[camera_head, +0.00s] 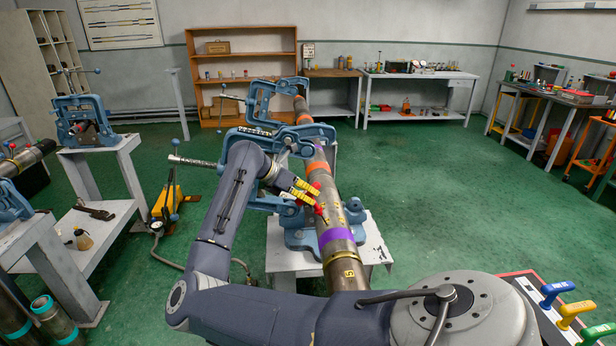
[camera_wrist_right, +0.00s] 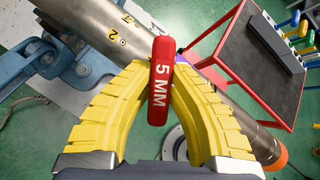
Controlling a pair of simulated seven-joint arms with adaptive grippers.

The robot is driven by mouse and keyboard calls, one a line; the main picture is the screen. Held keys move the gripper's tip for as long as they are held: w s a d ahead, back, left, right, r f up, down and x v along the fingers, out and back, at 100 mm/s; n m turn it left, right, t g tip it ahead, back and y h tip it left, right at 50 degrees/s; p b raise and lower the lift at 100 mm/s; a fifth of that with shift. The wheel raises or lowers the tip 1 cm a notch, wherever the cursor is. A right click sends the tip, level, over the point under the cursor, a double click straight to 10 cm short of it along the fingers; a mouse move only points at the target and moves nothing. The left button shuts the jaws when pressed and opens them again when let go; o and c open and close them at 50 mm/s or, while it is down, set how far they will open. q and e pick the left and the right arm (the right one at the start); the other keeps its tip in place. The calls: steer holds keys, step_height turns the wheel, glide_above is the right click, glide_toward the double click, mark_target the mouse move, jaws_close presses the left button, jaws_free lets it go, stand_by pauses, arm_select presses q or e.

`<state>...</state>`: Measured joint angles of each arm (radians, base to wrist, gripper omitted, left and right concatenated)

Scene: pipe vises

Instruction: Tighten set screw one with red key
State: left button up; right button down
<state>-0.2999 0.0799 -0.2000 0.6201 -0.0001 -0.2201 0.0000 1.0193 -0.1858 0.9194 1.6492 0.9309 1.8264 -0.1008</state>
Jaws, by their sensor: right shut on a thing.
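My right gripper (camera_head: 303,190), with yellow fingers, is shut on the red key (camera_head: 318,207) beside the pipe (camera_head: 340,250) in the head view. In the right wrist view the fingers (camera_wrist_right: 160,95) close around the key's red handle (camera_wrist_right: 159,62), marked "5 MM". The key's shaft is hidden behind the handle there. A metal sleeve on the pipe (camera_wrist_right: 95,28) carries small dark holes with yellow marks, one reading 2. Set screw one is not clearly readable. I cannot tell whether the key tip touches a screw. My left gripper is not in view.
Blue vises (camera_head: 300,232) hold the pipe on a white stand (camera_head: 375,245). Blue, yellow and green keys (camera_head: 570,312) stand in a rack on a red-edged cart at right. A second vise stand (camera_head: 125,165) is at left. Green floor right of the pipe is open.

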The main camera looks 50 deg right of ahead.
steer(key=shift+s+d+f, duration=0.1)
steer(key=shift+f, duration=0.3)
stand_by(0.7)
steer(key=m+g, duration=0.1)
steer(key=m, duration=0.2)
steer(key=m+g+y, duration=0.1)
steer(key=m, duration=0.2)
steer(key=shift+m, duration=0.6)
stand_by(0.4)
steer(key=shift+n, duration=0.6)
steer(key=shift+r, duration=0.15)
steer(key=shift+w+a+r, duration=0.25)
steer(key=shift+w+r, duration=0.05)
steer(key=shift+r, duration=0.4)
steer(key=shift+w+a+r, duration=0.25)
steer(key=shift+r, duration=0.5)
steer(key=shift+w+a+r, duration=0.25)
steer(key=shift+w+r, duration=0.05)
steer(key=shift+r, duration=0.4)
